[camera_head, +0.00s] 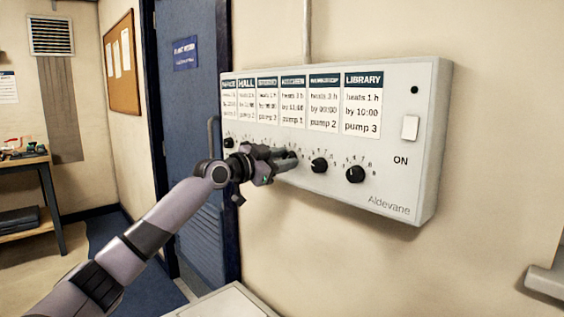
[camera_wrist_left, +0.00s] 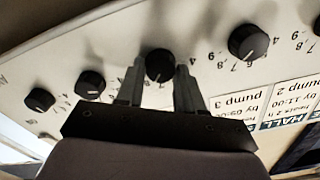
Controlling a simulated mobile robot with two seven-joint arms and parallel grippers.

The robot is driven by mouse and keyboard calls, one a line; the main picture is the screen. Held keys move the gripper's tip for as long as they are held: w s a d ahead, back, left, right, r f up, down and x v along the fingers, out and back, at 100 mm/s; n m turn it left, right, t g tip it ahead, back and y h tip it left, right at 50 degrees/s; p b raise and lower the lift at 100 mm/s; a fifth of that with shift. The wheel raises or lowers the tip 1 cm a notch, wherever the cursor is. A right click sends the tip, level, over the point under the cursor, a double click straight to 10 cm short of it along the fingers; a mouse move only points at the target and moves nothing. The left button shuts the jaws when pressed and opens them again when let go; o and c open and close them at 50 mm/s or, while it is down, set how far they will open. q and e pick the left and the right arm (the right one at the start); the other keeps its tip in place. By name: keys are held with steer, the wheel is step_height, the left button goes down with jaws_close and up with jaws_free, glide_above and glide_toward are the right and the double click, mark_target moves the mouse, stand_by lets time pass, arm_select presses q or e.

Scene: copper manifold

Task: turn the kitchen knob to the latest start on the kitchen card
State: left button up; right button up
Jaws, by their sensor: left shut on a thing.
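A white control panel (camera_head: 410,105) on the wall carries a row of room cards above black knobs. The fourth card from the left (camera_head: 292,104) has a blurred heading, so I cannot be sure it is the kitchen one; it seems to read 3 h, by 11:00, pump 1. My left gripper (camera_head: 291,160) is at the fourth knob, below that card, and mostly hides it. In the left wrist view, upside down, this knob (camera_wrist_left: 159,65) sits between the two fingers (camera_wrist_left: 160,80), which are shut on it. Its pointer is too small to read. My right gripper is not in view.
The fifth knob (camera_head: 319,165) and sixth knob (camera_head: 356,174) stand close to the right of the gripper. A white switch (camera_head: 410,128) marked ON is further right. A blue door (camera_head: 190,110) is left of the panel. A workbench (camera_head: 25,160) stands far left.

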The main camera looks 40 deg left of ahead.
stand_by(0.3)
arm_select(q)
steer(key=o, duration=1)
steer(key=shift+s, duration=0.15)
steer(key=s+b, duration=0.4)
steer(key=s, duration=0.3)
steer(key=shift+a, duration=0.25)
